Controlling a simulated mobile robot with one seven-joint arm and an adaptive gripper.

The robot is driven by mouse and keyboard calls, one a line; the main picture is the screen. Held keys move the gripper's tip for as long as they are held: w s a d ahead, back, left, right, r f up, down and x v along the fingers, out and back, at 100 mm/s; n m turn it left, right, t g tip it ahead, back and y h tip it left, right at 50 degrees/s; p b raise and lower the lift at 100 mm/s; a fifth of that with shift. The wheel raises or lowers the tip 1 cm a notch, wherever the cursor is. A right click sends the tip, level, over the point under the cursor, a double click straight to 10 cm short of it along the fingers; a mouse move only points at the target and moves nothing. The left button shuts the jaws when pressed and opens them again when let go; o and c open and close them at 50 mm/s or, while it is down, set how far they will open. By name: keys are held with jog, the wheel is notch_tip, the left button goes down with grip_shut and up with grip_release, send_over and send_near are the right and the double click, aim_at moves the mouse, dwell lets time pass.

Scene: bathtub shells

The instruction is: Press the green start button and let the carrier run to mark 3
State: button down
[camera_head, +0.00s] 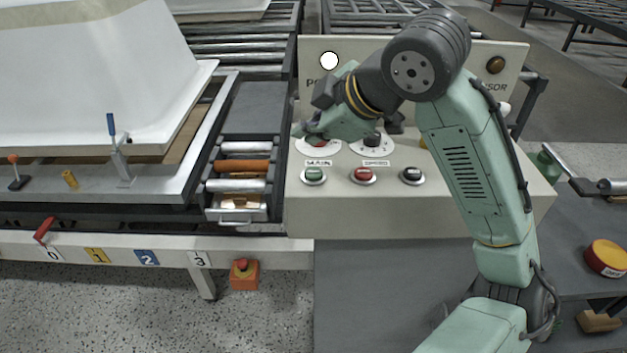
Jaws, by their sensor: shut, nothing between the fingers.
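The green button (314,174) sits at the left of the front row on the beige control box, with a red button (362,174) and a black button (412,174) to its right. My gripper (303,131) is shut and empty, above and slightly left of the green button in the picture. It partly covers a red control (317,142) and a dial; I cannot tell whether it touches them. The carrier (150,188) is a grey frame at the left, bearing a white tub shell (90,75). Mark 3 (199,259) is on the white rail, right of marks 0, 1 and 2.
Rollers (243,166) lie between carrier and control box.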

aim_at(311, 174)
jog(key=shift+f+b, duration=1.3)
jog(key=shift+f, duration=1)
jog(key=shift+f, duration=0.1)
jog(key=shift+f, duration=0.3)
